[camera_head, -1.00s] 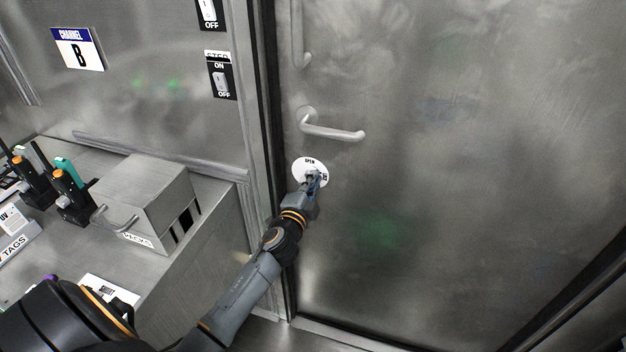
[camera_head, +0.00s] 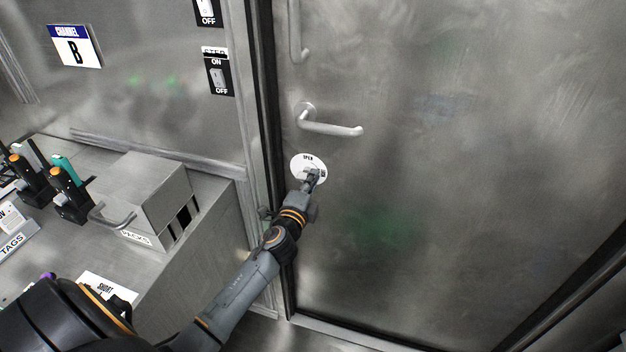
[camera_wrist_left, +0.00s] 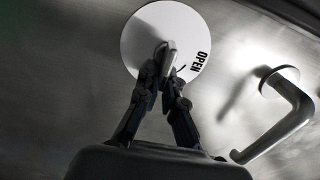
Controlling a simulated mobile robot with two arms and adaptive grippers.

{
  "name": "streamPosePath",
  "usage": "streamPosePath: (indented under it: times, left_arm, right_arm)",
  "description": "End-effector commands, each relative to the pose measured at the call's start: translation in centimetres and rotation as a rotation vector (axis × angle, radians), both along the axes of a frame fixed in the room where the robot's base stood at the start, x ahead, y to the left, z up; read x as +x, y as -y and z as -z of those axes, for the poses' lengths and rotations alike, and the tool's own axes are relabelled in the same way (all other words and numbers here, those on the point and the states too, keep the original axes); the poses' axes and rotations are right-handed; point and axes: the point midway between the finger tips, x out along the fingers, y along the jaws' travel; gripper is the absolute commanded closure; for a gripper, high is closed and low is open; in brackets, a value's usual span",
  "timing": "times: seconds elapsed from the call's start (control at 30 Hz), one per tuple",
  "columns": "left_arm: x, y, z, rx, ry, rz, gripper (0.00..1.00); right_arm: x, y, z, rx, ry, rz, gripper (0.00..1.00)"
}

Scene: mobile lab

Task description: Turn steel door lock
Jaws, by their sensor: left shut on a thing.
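The steel door (camera_head: 450,180) fills the right of the head view and looks closed. Its lock is a round white plate (camera_head: 301,161) marked OPEN, below the door handle (camera_head: 332,126). In the left wrist view the plate (camera_wrist_left: 140,40) shows a small metal lock knob (camera_wrist_left: 168,52) at its middle. My left gripper (camera_head: 312,174) reaches the plate from below; its fingers (camera_wrist_left: 166,78) are shut on the knob. The gripper hides part of the plate in the head view. My right gripper is not in view.
The lever handle sits just above the lock and also shows at right in the left wrist view (camera_wrist_left: 282,122). A steel box (camera_head: 145,190) labelled PACKS stands on the bench at left. ON/OFF switches (camera_head: 218,78) are on the wall beside the door frame.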

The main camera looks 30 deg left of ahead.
Motion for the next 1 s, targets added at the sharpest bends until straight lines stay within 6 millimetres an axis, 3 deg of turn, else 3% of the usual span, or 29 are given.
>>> streamPosePath:
  times: [0.13, 0.2, 0.27, 0.67, 1.0]
  left_arm:
    - [-0.2, -0.6, 0.4, 0.002, -0.01, -0.013, 1.0]
    - [-0.2, -0.6, 0.4, 0.002, -0.009, -0.014, 0.81]
    - [-0.2, -0.6, 0.4, 0.002, -0.008, -0.014, 0.7]
    - [-0.8, -0.1, 0.1, -0.001, -0.003, -0.006, 0.7]
    - [-7.3, 1.3, 0.3, -0.003, -0.006, -0.01, 0.7]
  right_arm:
    - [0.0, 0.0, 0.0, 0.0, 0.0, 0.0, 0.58]
    - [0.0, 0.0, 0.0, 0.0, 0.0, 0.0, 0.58]
    - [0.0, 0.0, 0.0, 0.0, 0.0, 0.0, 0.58]
    - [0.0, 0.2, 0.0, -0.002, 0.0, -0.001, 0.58]
    - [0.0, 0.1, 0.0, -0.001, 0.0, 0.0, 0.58]
